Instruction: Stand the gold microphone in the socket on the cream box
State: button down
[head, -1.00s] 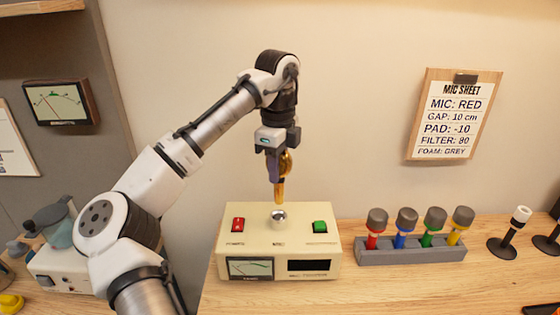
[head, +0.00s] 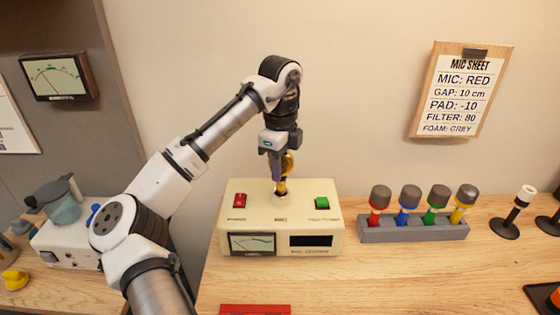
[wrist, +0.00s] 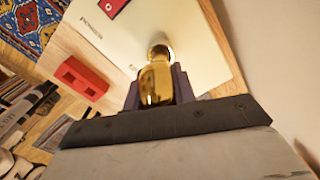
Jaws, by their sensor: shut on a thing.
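The gold microphone (head: 287,163) is upright in my gripper (head: 278,172), over the middle of the cream box (head: 235,210). Its lower end reaches the socket in the box top; the socket is mostly hidden behind it, so I cannot tell how deep it sits. In the wrist view the gold microphone (wrist: 158,80) shows between the dark fingers of my gripper (wrist: 160,88), with the cream box (wrist: 190,30) beyond. My gripper is shut on the microphone.
The box top has a red switch (head: 240,200) and a green switch (head: 321,203) beside the socket. A grey rack (head: 415,231) with several coloured microphones stands to the right. A red block (wrist: 82,78) lies in front of the box. The wall is close behind.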

jog(key=shift+d+f, duration=0.1)
jog(key=shift+f, duration=0.05)
jog(key=c, duration=1.1)
grip_release()
jog(key=shift+o, duration=0.2)
notch_tip(320, 180, up, 14)
jog(key=shift+f, duration=0.1)
